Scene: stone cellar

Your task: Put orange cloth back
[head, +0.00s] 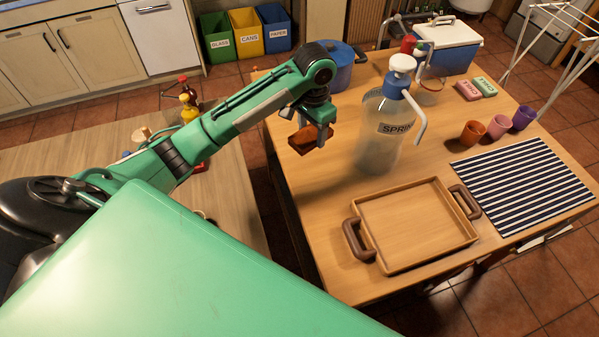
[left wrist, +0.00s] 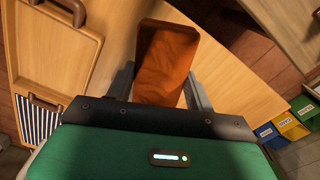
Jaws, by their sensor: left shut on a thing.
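The orange cloth (head: 303,139) is a folded, rust-orange piece held in my left gripper (head: 318,136), above the left edge of the wooden table (head: 330,240). In the left wrist view the cloth (left wrist: 165,62) sits between the two fingers of my left gripper (left wrist: 160,88), which are shut on it. I cannot tell from these views how far above the tabletop it hangs. My right gripper does not show in either view.
A wooden tray (head: 415,225), striped mat (head: 522,185), cups (head: 497,127), sponges (head: 468,91) and cooler (head: 447,50) share the table. Left, a counter (head: 230,185) holds bottles.

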